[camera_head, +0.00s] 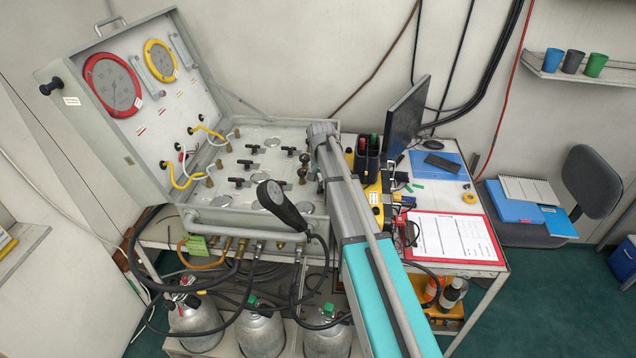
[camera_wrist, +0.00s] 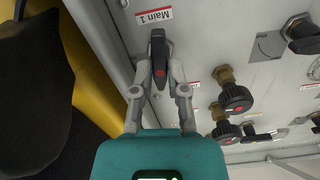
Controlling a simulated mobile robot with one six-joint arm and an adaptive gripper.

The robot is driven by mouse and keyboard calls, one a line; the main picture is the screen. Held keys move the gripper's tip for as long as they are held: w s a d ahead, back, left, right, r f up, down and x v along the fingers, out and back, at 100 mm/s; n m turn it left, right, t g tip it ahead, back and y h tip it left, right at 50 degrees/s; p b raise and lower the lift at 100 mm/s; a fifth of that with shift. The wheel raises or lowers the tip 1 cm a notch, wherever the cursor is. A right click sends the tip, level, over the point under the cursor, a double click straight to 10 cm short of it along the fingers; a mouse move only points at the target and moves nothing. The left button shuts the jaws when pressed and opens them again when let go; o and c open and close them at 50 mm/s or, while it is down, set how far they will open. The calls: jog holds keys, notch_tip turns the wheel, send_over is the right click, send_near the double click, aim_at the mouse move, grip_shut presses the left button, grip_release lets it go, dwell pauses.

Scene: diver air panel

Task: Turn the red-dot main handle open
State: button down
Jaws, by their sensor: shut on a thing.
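The main handle (camera_wrist: 158,47) is a black lever with a red dot on the panel (camera_wrist: 205,40), just below a label reading "Main 1" in the wrist view. It lies along the picture's vertical. My gripper (camera_wrist: 161,70) is shut on this handle, one finger on each side near the red dot. In the head view my arm reaches over the right side of the panel (camera_head: 225,203) and hides the gripped handle and the fingers.
Red-dotted round knobs (camera_wrist: 236,98) stand right of my gripper in the wrist view. Several other black handles (camera_head: 241,182) sit on the panel. A black handset (camera_head: 280,205) rises at its front edge. A monitor (camera_head: 405,118) and a red clipboard (camera_head: 452,238) are to the right.

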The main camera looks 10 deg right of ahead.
jog(key=shift+w+n, duration=0.25)
jog(key=shift+n, duration=0.25)
jog(key=c, duration=0.6)
grip_release()
jog(key=shift+w+f, duration=0.1)
jog(key=shift+c, duration=0.2)
jog(key=shift+s, duration=0.2)
